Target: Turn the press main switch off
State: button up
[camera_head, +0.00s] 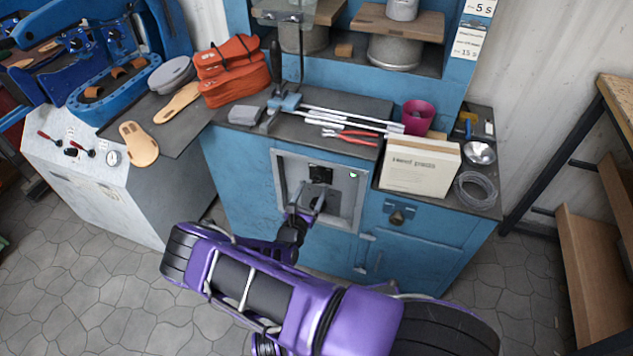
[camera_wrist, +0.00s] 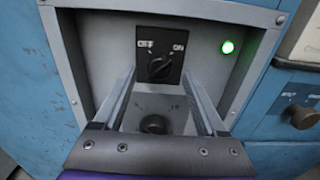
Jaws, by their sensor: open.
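The press main switch is a black rotary knob (camera_wrist: 159,68) on a black square plate with OFF at the upper left and ON at the upper right. Its knob appears turned toward ON. It sits in a grey-framed recess in the blue press front, and the switch shows small and dark in the head view (camera_head: 320,173). My gripper (camera_wrist: 159,76) is open and empty, with one finger on each side of the knob as seen from the wrist. I cannot tell whether the fingertips reach the knob's depth. The gripper (camera_head: 308,196) also points into the recess in the head view.
A green lamp (camera_wrist: 228,47) glows right of the switch. A second dark round knob (camera_wrist: 153,124) shows below, between the fingers. Another knob (camera_head: 397,217) is on the blue front to the right.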

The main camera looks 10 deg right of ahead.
aim_at(317, 181)
jog(key=shift+x, duration=2.1)
grip_shut()
